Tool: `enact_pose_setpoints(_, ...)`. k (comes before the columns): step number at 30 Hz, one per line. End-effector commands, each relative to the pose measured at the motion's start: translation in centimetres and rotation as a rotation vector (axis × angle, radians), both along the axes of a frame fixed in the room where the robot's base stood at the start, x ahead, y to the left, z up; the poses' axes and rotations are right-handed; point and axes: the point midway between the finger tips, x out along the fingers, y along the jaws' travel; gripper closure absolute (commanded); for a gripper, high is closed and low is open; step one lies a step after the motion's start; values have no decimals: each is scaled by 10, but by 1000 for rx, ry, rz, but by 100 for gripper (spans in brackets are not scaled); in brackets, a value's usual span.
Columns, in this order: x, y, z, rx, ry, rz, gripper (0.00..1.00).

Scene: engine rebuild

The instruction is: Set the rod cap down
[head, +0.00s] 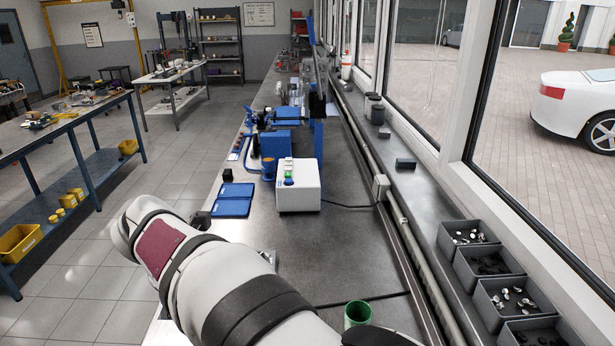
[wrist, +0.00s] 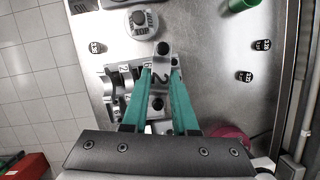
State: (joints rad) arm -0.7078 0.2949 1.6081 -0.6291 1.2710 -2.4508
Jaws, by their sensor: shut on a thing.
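In the wrist view my gripper (wrist: 160,73) has two green fingers shut on a grey metal rod cap (wrist: 162,60). The cap is marked with a 2 and shows a dark bolt hole at each end. It is held between the fingers over the steel bench top (wrist: 210,60); I cannot tell whether it touches the bench. Beside it on the left are curved metal parts (wrist: 112,88) with number labels. In the head view my arm hides the gripper and the cap.
A round part (wrist: 142,22) with a printed label stands above the cap in the wrist view. A green cup (head: 357,314) stands on the bench. A white box (head: 298,197) and blue tray (head: 234,205) are farther along.

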Motion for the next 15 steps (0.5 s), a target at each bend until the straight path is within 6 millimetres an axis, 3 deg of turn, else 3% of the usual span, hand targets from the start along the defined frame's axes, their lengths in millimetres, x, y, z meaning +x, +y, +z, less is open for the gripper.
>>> enact_pose_setpoints(5, 87, -69, 2, -1, 2, -162, 100)
enact_pose_setpoints(9, 148, -153, -1, 0, 4, -295, 100)
enact_pose_setpoints(15, 188, -256, -6, 4, 3, -428, 100)
